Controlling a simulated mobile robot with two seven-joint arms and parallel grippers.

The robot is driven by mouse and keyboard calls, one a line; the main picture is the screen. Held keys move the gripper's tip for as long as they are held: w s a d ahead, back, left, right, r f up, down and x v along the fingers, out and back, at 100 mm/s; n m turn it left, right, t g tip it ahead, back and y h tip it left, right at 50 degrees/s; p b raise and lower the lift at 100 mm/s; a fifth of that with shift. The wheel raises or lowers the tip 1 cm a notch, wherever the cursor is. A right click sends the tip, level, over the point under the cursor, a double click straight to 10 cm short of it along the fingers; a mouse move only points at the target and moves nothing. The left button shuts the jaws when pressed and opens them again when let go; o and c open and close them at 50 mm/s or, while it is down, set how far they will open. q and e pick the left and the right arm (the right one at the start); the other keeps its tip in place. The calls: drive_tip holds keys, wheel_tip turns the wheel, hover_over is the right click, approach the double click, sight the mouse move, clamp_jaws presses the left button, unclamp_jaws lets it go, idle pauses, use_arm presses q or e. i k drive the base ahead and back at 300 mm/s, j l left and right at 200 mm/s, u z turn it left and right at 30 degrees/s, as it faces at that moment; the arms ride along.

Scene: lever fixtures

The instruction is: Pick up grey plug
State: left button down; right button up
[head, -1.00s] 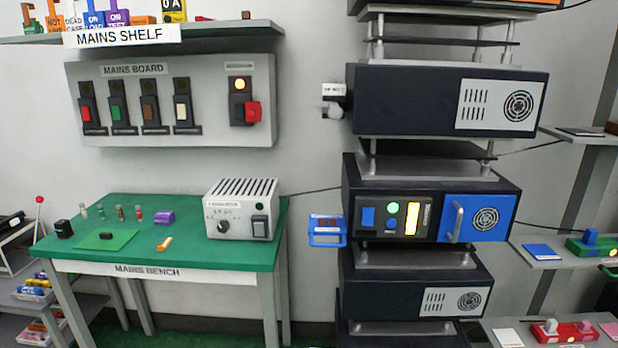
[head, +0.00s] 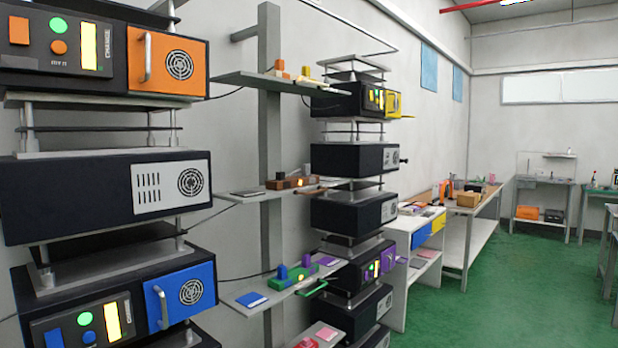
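I cannot make out a grey plug for certain in the head view. A green block (head: 297,279) with blue plugs (head: 282,272) stands on the middle-low wall shelf (head: 240,290). A brown block (head: 292,183) with a small lit lamp sits on the shelf above. A red piece (head: 306,342) is cut off by the bottom edge. Neither of my grippers is in view.
Stacked dark units with an orange door (head: 165,60) and a blue door (head: 180,293) fill the left. Another stack (head: 345,203) stands beyond the shelves. The green floor (head: 480,300) is clear at the right.

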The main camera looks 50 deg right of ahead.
sight(306, 167)
drive_tip(key=z, duration=1.6)
drive_tip(key=i+l+z, duration=0.5)
drive_tip(key=i+z, duration=0.2)
drive_tip(key=i, duration=0.3)
drive_tip(key=i+l+z, duration=0.1)
drive_tip(key=i+z, duration=0.25)
drive_tip(key=i, duration=0.15)
drive_tip(key=i+u, duration=0.3)
drive_tip(key=i+l+u, duration=0.3)
drive_tip(key=i, duration=0.2)
drive_tip(key=i+l+u, duration=0.25)
drive_tip(key=i, duration=0.15)
drive_tip(key=i+l+u, duration=0.15)
drive_tip(key=u, duration=0.3)
drive_tip(key=i+l+u, duration=0.2)
drive_tip(key=u, duration=0.25)
drive_tip(key=i+l+u, duration=0.1)
drive_tip(key=l+u, duration=0.15)
drive_tip(key=u, duration=0.2)
